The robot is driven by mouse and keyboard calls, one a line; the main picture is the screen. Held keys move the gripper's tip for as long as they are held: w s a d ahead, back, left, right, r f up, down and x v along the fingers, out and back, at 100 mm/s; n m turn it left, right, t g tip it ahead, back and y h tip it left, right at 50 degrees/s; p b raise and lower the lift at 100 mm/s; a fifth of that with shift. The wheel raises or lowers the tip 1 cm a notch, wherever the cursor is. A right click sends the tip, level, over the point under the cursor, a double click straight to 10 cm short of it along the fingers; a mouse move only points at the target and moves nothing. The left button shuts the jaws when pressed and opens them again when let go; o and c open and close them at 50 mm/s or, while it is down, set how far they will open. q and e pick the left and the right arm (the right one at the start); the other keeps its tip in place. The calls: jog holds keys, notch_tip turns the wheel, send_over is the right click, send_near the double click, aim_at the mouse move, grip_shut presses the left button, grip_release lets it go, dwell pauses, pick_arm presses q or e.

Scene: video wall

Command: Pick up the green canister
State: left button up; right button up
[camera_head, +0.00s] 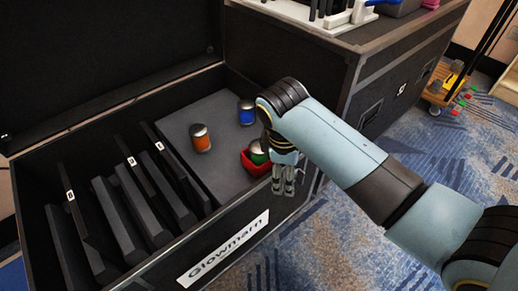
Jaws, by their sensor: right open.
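My right arm partly covers both. My right gripper (283,190) points down at the case's front edge, just right of the red tray and in front of it. It is open and holds nothing that I can see. An orange canister (200,139) and a blue canister (247,112) stand upright farther back on the same surface. My left gripper is not in view.
The open case (226,236) has a raised front wall with a white label, and slots with dark panels (118,217) on its left. Its lid stands open behind. A second black case (385,75) is at the right rear, with a white rack on top. Carpet lies at right.

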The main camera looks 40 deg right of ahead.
jog(key=w+a+r+n+g, duration=0.1)
jog(key=w+r+n, duration=0.2)
jog(key=w, duration=0.4)
jog(key=w+a+r+n, duration=0.1)
jog(key=w+r+n, duration=0.15)
jog(key=w, duration=0.35)
jog(key=n+b, duration=0.1)
jog(key=b, duration=0.2)
send_over(258, 147)
jog(key=a, duration=0.1)
jog(key=shift+h, duration=0.4)
jog(key=f, duration=0.4)
jog(key=shift+w+f, duration=0.25)
jog(key=shift+f, duration=0.35)
jog(key=b+x, duration=0.3)
jog(key=x, duration=0.2)
jog(key=shift+d+b, duration=0.1)
jog(key=shift+b, duration=0.2)
jog(key=shift+f, duration=0.1)
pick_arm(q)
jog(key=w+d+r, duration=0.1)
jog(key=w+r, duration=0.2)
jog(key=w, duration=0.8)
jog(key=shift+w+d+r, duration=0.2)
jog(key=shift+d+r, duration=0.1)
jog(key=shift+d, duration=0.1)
pick_arm(e)
jog(key=c, duration=1.4)
